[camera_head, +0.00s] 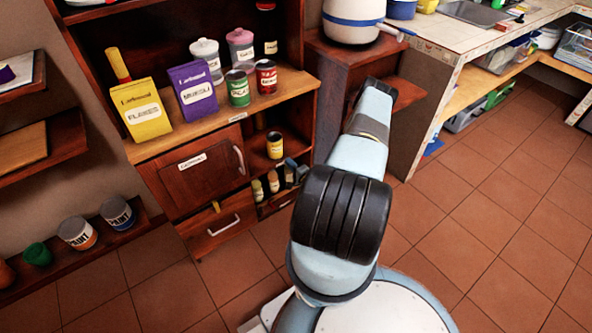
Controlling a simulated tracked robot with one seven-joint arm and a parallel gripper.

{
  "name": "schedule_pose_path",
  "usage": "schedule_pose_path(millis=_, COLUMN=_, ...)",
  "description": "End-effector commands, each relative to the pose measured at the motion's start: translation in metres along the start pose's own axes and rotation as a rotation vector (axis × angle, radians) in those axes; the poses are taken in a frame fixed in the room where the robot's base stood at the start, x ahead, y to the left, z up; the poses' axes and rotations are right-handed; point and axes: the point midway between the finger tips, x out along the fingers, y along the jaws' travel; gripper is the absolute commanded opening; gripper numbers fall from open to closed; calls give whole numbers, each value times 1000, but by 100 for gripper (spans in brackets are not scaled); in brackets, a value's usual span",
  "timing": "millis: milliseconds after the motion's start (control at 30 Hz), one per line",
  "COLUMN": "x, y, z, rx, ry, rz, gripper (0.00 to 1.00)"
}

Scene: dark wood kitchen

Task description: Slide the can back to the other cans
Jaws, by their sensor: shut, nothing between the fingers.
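A green can (237,88) and a red can (266,77) stand side by side on the wooden counter of the cabinet, the red one to the right. A can with a yellow label and dark top (275,145) stands upright in the open shelf below them, apart from them. My arm rises through the middle of the picture and hides part of this area. The small blue-grey end at its left edge looks like my gripper (292,166). It is shut and empty, low by the shelf, below and right of the yellow can. Its fingers are mostly hidden or too small to make out.
A yellow box (142,110) and a purple box (194,91) stand left of the cans. A white jar (206,55) and a pink jar (241,46) are behind. Small bottles (257,190) stand below the yellow can. Tiled floor (490,215) is clear at right.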

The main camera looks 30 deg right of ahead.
Motion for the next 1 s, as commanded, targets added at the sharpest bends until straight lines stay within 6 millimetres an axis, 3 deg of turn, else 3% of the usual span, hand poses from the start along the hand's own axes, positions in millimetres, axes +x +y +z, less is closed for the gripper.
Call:
schedule_pose_path(millis=200, x=36, y=0, z=0, rx=-2, ry=-1, rz=-1, gripper=0)
schedule_pose_path(millis=400, x=55, y=0, z=0, rx=-2, ry=-1, rz=-1, gripper=0)
schedule_pose_path(millis=867, x=61, y=0, z=0, rx=-2, ry=0, rz=0, gripper=0)
schedule_pose_path(millis=1000, x=71, y=0, z=0, rx=-2, ry=0, rz=0, gripper=0)
